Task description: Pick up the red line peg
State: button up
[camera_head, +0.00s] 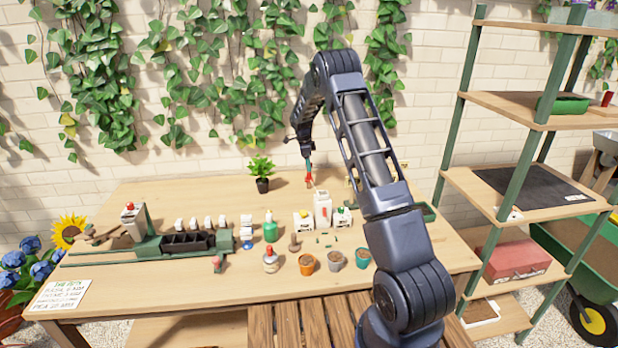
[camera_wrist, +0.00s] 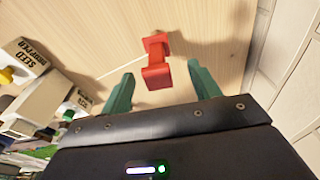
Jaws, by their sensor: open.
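The red line peg (camera_wrist: 156,62) stands on the pale wooden table in the wrist view, with a wider red head and a narrow neck. In the head view a small red part of the peg (camera_head: 309,178) shows just below my gripper (camera_head: 307,163), towards the back of the table. My gripper (camera_wrist: 160,72) is open, with one green finger on each side of the peg's near end. A gap shows between each finger and the peg, and nothing is held.
A white seed dropper box (camera_wrist: 30,62) lies left of my gripper in the wrist view. In the head view, white containers (camera_head: 322,208) stand in front of the peg and a potted plant (camera_head: 262,172) stands to its left. The brick wall (camera_head: 240,150) is close behind.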

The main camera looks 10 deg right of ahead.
aim_at(310, 178)
jog(key=shift+s+d+f, duration=0.1)
jog(key=shift+f, duration=1.45)
jog(key=shift+s+d+f, duration=0.1)
jog(key=shift+f, duration=1.4)
jog(key=c, duration=1)
jog(key=shift+c, duration=0.5)
jog(key=shift+r, duration=0.15)
